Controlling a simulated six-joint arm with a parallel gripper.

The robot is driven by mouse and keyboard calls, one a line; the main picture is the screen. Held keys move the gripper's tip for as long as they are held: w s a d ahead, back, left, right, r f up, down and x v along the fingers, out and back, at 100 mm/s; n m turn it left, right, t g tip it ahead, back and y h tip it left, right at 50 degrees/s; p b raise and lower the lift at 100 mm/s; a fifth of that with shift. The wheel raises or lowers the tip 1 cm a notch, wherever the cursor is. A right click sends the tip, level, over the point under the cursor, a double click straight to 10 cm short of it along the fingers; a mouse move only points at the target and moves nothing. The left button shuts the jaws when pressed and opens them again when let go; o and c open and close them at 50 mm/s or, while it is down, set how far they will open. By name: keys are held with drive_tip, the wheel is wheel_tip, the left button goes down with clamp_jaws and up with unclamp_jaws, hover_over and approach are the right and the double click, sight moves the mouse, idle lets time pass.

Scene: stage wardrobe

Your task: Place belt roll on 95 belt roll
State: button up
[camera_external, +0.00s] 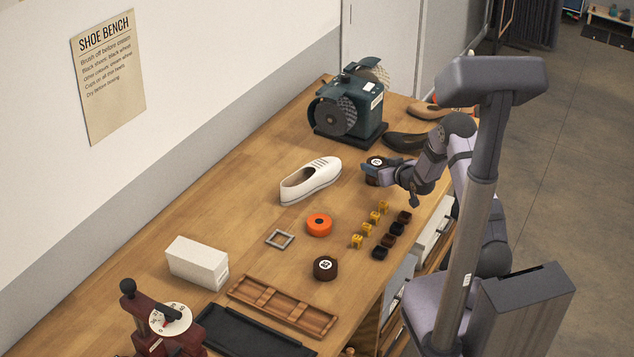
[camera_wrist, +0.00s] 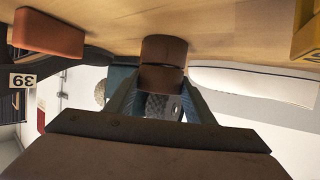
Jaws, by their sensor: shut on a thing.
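My gripper (camera_external: 386,172) is at the far right of the bench, in front of the dark shoe. It is shut on a dark brown belt roll (camera_external: 376,161) with a white round label, whose number I cannot read. In the wrist view the held roll (camera_wrist: 161,79) is between the fingers. A second brown roll (camera_wrist: 163,48) shows directly on its table side, seemingly stacked beneath it; I cannot tell whether they touch. Another dark belt roll (camera_external: 325,268) with a white label lies alone near the bench's front middle; its number is too small to read surely.
A white shoe (camera_external: 311,181), orange roll (camera_external: 319,225), grey square frame (camera_external: 279,239) and several yellow (camera_external: 357,241) and dark blocks (camera_external: 380,252) lie left and in front. The grinder (camera_external: 347,112) and dark shoe (camera_external: 403,141) stand behind.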

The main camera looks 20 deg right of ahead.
drive_tip(key=shift+f, duration=0.1)
drive_tip(key=shift+f+b, duration=0.15)
drive_tip(key=shift+b, duration=0.15)
drive_tip(key=o, duration=1.1)
drive_tip(key=shift+r, duration=0.2)
drive_tip(key=shift+r+p, duration=0.15)
drive_tip(key=shift+p, duration=0.2)
drive_tip(key=b+v, duration=0.2)
drive_tip(key=v, duration=1)
